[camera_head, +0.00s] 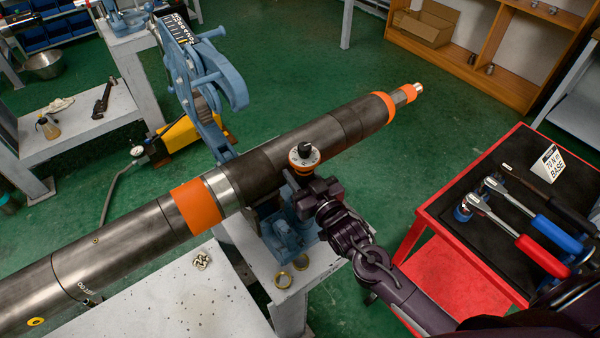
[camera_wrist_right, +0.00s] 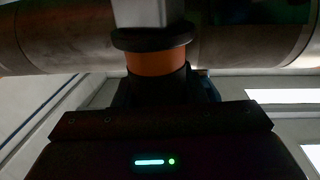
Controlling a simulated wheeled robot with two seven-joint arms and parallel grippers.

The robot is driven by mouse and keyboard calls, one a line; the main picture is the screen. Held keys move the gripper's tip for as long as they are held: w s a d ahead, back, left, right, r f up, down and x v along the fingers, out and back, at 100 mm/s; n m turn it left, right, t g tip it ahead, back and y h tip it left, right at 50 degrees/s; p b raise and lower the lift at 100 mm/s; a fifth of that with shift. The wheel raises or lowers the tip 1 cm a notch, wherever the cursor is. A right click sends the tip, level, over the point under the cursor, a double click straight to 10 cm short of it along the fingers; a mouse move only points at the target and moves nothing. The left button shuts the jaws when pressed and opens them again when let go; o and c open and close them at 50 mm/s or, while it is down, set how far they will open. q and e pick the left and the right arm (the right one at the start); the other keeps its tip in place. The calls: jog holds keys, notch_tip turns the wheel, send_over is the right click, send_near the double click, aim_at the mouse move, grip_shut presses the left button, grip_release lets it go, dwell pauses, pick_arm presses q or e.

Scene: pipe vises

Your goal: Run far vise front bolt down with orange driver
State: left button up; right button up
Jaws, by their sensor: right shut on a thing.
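The orange driver (camera_head: 304,157) stands upright beside the long pipe (camera_head: 340,123), with a dial and black knob on top. My right gripper (camera_head: 318,190) is shut on it, just below the orange band. In the right wrist view, the driver's orange band (camera_wrist_right: 155,63) shows under a dark collar, in front of the pipe. The blue vise (camera_head: 283,237) is under the pipe, and its tall upper arm (camera_head: 195,65) rises on the far side. The front bolt is hidden below the driver and gripper. I cannot tell whether the driver touches it. My left gripper is out of view.
A red tool cart (camera_head: 428,215) at the right carries several wrenches and a torque sign (camera_head: 548,163). Another blue vise (camera_head: 124,18) stands at the top left.

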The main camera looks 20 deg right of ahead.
jog(key=shift+f+b, duration=0.4)
jog(key=shift+f, duration=0.15)
dwell(0.5)
jog(key=shift+s+f, duration=0.15)
jog(key=shift+f, duration=0.1)
dwell(0.8)
jog(key=shift+p, duration=0.3)
jog(key=shift+r, duration=0.15)
jog(key=shift+r+p, duration=0.65)
jog(key=shift+p, duration=0.15)
jog(key=shift+r+p, duration=1.65)
jog(key=shift+r, duration=0.4)
jog(key=shift+w, duration=0.2)
